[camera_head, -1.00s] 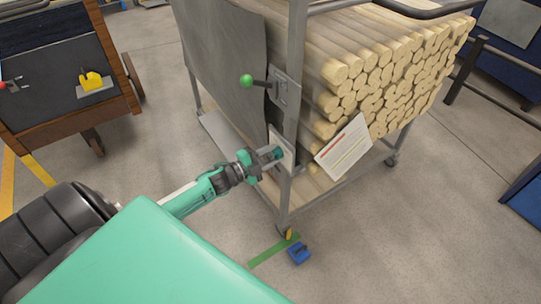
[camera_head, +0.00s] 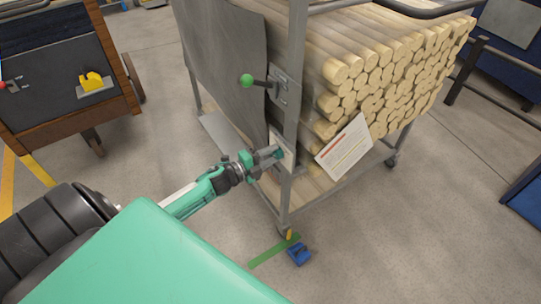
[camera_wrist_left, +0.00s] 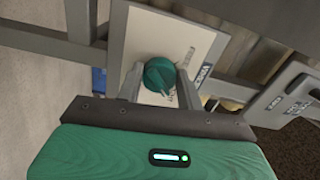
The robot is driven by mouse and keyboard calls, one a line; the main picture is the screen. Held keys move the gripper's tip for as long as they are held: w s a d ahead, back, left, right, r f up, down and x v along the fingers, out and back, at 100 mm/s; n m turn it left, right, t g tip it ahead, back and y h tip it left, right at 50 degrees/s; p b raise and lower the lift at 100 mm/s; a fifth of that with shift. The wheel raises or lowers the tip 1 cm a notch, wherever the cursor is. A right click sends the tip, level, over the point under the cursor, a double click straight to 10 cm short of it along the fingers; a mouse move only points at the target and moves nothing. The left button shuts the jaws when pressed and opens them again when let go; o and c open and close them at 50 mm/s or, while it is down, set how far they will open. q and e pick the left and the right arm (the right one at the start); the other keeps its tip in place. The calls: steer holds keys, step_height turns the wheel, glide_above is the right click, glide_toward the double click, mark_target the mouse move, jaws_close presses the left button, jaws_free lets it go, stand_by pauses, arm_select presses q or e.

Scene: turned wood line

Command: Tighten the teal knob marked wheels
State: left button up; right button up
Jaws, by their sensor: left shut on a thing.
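The teal knob (camera_wrist_left: 158,74) sits on a pale plate (camera_wrist_left: 147,35) on the cart's frame, with dark lettering beside it that is too small to read surely. A small part of the knob shows in the head view (camera_head: 280,154). My left gripper (camera_wrist_left: 160,80) is shut on the knob, one finger on each side of it. In the head view the left gripper (camera_head: 274,154) reaches the plate from the left. My right gripper is not in view.
The cart carries stacked round wood (camera_head: 385,75). A green-tipped lever (camera_head: 247,81) stands above the knob, and a paper sheet (camera_head: 343,147) hangs to its right. A blue block (camera_head: 299,254) and green strip (camera_head: 270,252) are on the floor. A wooden cabinet (camera_head: 70,60) stands left.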

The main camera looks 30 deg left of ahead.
arm_select(q)
steer(key=shift+f, duration=0.1)
steer(key=o, duration=1)
steer(key=shift+s, duration=0.15)
steer(key=v, duration=1.3)
steer(key=shift+s+p, duration=0.25)
steer(key=shift+p, duration=0.05)
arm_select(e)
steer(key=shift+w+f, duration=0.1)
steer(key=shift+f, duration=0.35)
arm_select(q)
steer(key=shift+a, duration=0.15)
